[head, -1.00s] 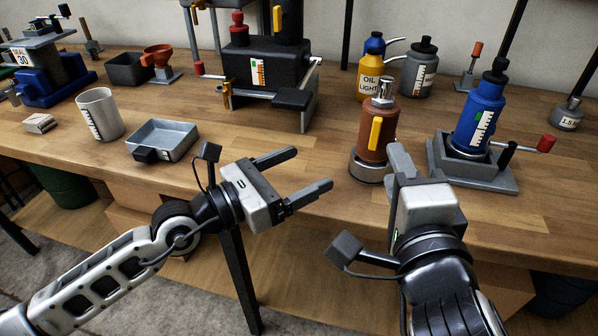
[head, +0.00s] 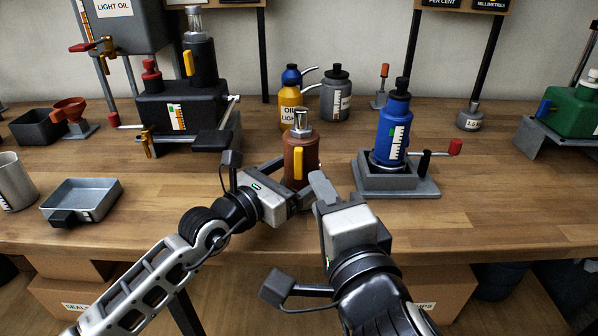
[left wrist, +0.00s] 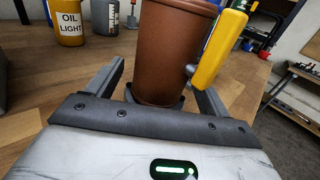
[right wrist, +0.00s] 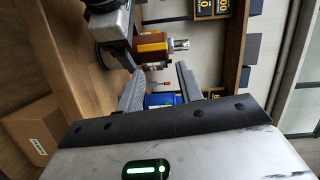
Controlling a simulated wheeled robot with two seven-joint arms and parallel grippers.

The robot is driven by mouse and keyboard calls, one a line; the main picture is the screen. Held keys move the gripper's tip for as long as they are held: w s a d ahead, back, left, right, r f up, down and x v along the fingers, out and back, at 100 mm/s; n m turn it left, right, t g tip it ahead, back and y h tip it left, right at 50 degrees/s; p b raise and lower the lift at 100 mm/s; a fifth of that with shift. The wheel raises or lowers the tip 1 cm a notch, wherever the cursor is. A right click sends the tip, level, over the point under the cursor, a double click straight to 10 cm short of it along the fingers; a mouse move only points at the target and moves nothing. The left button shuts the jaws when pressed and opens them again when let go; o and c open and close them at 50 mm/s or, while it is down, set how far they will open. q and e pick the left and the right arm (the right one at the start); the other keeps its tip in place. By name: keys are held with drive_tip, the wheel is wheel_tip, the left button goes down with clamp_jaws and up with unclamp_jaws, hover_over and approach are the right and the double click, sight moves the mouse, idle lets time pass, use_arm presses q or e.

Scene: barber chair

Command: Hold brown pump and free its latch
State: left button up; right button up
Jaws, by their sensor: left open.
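The brown pump (head: 300,168) stands upright on the bench, with a silver top and a yellow latch (head: 298,161) on its side. My left gripper (head: 288,183) is at the pump's lower body. In the left wrist view the brown body (left wrist: 172,55) stands between the open fingers, with the yellow latch (left wrist: 220,48) near the right finger; contact with the fingers cannot be told. My right gripper (head: 322,186) is open and empty, just right of and in front of the pump. The right wrist view shows its fingers apart, with the brown pump (right wrist: 152,47) beyond them.
A blue pump (head: 393,133) on a grey stand with a red-knobbed lever is to the right. A yellow oil can (head: 289,97) and a grey can (head: 336,100) stand behind. A dark press (head: 180,110) and a metal tray (head: 82,198) are left. The bench's right front is clear.

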use_arm(q)
drive_tip(key=shift+w+d, duration=0.4)
